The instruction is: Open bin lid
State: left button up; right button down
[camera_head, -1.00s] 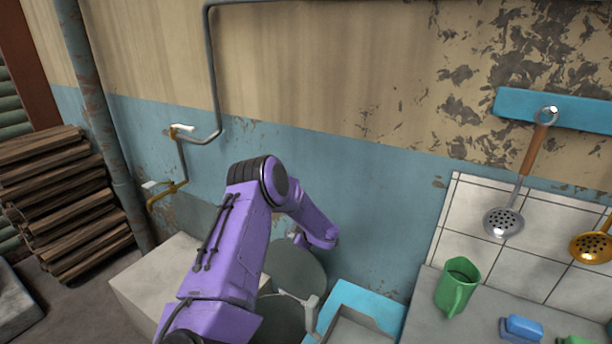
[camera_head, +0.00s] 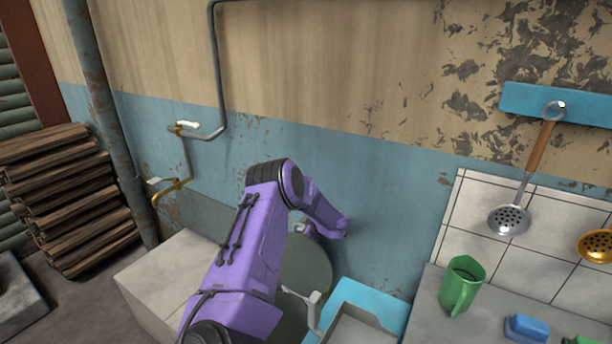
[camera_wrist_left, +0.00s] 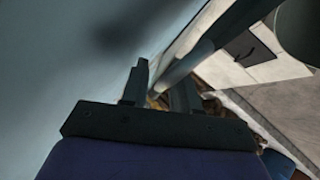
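The bin's round grey-green lid (camera_head: 311,264) stands raised and tilted near the blue wall, partly behind my left arm. A pale bracket-like part (camera_head: 307,299) shows below it; most of the bin body is hidden by my purple arm. My left gripper (camera_head: 306,230) is at the upper edge of the lid, mostly hidden behind my own wrist. In the left wrist view the two dark fingers (camera_wrist_left: 159,88) are apart, with a grey edge running close by them. I cannot tell whether they touch it. My right gripper is not in view.
A pale block (camera_head: 165,283) stands left of the bin and a blue-rimmed basin (camera_head: 372,303) right of it. A green mug (camera_head: 461,286) and a blue sponge-like block (camera_head: 526,327) are on the counter. The wall is close behind the lid. Stacked wood (camera_head: 70,200) lies far left.

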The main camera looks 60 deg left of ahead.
pick_arm(q)
jog(key=shift+s+d+f, duration=0.15)
jog(key=v, duration=1)
jog(key=shift+r, duration=0.3)
jog(key=shift+d, duration=0.1)
